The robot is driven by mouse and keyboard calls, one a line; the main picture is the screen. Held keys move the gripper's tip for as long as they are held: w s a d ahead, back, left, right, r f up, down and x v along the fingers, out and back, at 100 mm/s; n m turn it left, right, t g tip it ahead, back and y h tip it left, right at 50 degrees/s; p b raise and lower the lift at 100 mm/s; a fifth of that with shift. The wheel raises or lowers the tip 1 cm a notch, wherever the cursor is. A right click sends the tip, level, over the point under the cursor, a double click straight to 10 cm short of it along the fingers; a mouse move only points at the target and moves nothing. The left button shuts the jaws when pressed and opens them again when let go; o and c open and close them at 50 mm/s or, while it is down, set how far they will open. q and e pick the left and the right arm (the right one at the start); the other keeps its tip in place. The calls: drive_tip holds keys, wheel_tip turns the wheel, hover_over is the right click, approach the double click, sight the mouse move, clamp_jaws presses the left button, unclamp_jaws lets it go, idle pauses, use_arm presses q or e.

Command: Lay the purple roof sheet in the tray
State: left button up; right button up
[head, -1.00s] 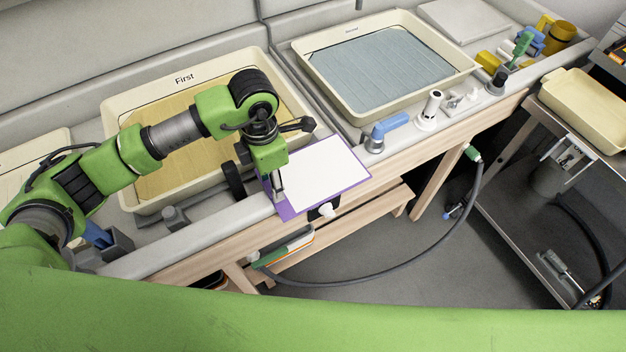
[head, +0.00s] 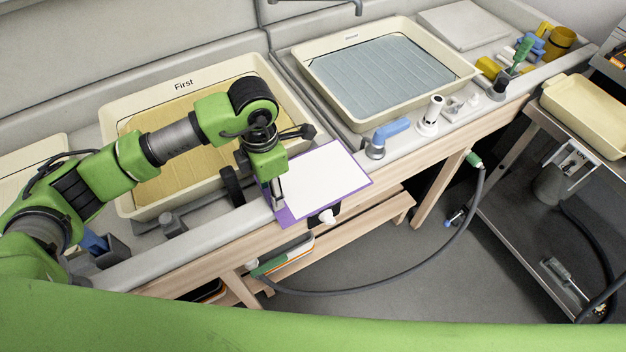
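The purple roof sheet (head: 322,182) shows a white upper face with a purple border. My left gripper (head: 276,197) is at its left edge and appears shut on it. The sheet is over the front edge of the sink bench, right of the tray labelled First (head: 146,208). That cream tray holds yellowish liquid, and my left arm crosses above it. A second cream tray (head: 357,122), holding a blue-grey layer, sits behind and right of the sheet. An empty cream tray (head: 587,113) stands on the cart at right. My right gripper is not in view.
A blue-handled tap (head: 391,130) and a white-topped fitting (head: 430,115) stand on the bench front, right of the sheet. Yellow, green and blue items crowd the far right end. A dark hose (head: 400,280) loops below the bench. A metal cart (head: 500,180) stands at right.

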use_arm(q)
drive_tip(key=shift+b, duration=0.3)
idle(0.5)
clamp_jaws()
drive_tip(key=shift+r, duration=0.1)
drive_tip(key=shift+r, duration=0.5)
drive_tip(key=shift+r+p, duration=0.75)
drive_tip(key=shift+r, duration=0.45)
